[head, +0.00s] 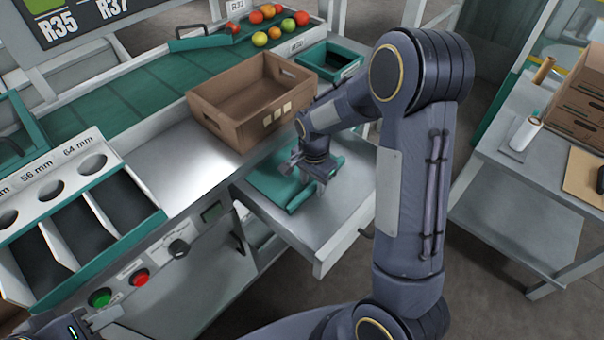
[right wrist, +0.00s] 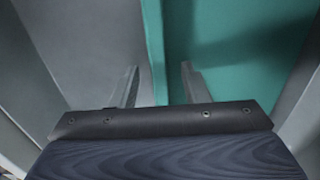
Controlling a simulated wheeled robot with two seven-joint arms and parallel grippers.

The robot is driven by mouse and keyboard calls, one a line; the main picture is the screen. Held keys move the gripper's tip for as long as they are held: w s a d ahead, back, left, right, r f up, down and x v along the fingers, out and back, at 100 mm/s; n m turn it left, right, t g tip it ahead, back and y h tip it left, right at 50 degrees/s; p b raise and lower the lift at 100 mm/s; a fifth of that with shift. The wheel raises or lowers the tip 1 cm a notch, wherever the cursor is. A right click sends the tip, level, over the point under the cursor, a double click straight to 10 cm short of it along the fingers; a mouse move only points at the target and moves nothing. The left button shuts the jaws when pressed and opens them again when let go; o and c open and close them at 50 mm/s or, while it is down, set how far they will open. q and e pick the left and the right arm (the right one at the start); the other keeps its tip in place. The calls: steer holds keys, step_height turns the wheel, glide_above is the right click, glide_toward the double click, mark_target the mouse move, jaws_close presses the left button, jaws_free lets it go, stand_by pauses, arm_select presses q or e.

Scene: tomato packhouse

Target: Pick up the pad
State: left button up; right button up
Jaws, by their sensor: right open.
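The teal pad (head: 268,178) lies in the pulled-out grey drawer, partly hidden by my right gripper. In the right wrist view the pad (right wrist: 235,60) fills the right side, with a raised lip along its left edge. My right gripper (head: 312,186) is over the pad's near part, pointing down. In the right wrist view its two fingers (right wrist: 160,88) are apart, one on each side of the lip, with nothing visibly clamped. Whether they touch it I cannot tell. Part of my left gripper (head: 88,322) shows at the bottom left, away from the pad; its fingers are unclear.
A cardboard box (head: 240,125) stands on the bench just behind the drawer (head: 330,250). A small green bin (head: 330,62) is beyond it. Tomatoes lie on the green belt (head: 150,90). Sizing compartments are at left. A side table (head: 520,190) with boxes stands at right.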

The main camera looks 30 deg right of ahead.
jaws_close()
steer(key=shift+r, duration=0.15)
